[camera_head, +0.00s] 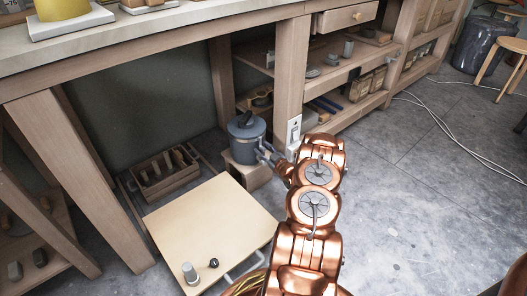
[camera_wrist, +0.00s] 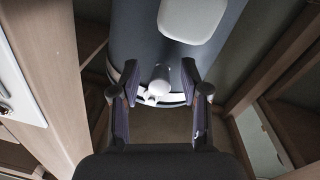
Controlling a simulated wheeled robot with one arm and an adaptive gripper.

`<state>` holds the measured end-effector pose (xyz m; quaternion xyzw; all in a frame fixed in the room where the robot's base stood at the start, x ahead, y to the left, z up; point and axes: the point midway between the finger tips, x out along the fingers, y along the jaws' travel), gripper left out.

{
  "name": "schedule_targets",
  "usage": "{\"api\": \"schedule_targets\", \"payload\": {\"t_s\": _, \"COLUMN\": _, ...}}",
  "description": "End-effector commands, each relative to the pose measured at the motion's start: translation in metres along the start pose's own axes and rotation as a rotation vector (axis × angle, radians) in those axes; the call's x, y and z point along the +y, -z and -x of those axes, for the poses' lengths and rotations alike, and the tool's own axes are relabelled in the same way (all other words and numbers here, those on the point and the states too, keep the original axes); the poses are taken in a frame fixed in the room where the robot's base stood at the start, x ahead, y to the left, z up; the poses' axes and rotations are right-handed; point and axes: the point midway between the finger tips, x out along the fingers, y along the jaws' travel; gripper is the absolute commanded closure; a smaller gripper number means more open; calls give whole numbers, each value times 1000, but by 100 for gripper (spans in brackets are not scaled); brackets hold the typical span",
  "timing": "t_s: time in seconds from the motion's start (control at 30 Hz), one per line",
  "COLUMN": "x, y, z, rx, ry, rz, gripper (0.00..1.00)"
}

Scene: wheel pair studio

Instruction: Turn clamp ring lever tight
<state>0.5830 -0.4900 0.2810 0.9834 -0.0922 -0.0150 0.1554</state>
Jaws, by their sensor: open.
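A blue-grey drum (camera_head: 246,146) with a lid stands on a low wooden block under the workbench in the head view. In the wrist view the drum body (camera_wrist: 140,30) fills the top, with a pale clamp ring (camera_wrist: 175,99) around its edge. My gripper (camera_head: 265,155) is beside the drum's right side. In the wrist view my gripper (camera_wrist: 160,90) is open, one dark finger on each side of the lever end, with gaps visible. The rest of the lever is hidden or too small to tell.
A bench post (camera_head: 291,85) stands close behind my gripper. A cart with a pale top (camera_head: 210,225) is in front of the drum. A wooden crate (camera_head: 165,184) sits to the left. The floor (camera_head: 420,200) at right is open, with white cables (camera_head: 455,140).

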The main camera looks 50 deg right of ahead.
Motion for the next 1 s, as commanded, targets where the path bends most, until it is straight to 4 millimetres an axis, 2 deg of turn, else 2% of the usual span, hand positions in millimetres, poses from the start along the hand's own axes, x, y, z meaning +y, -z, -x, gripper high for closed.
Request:
{"api": "schedule_targets", "payload": {"t_s": 0.2, "x": 0, "y": 0, "z": 0, "rx": 0, "ry": 0, "rz": 0, "gripper": 56}}
{"api": "schedule_targets", "payload": {"t_s": 0.63, "x": 1, "y": 0, "z": 0, "rx": 0, "ry": -1, "rz": 1, "gripper": 100}}
{"api": "schedule_targets", "payload": {"t_s": 1.0, "x": 0, "y": 2, "z": 0, "rx": -1, "ry": -2, "rz": -20, "gripper": 100}}
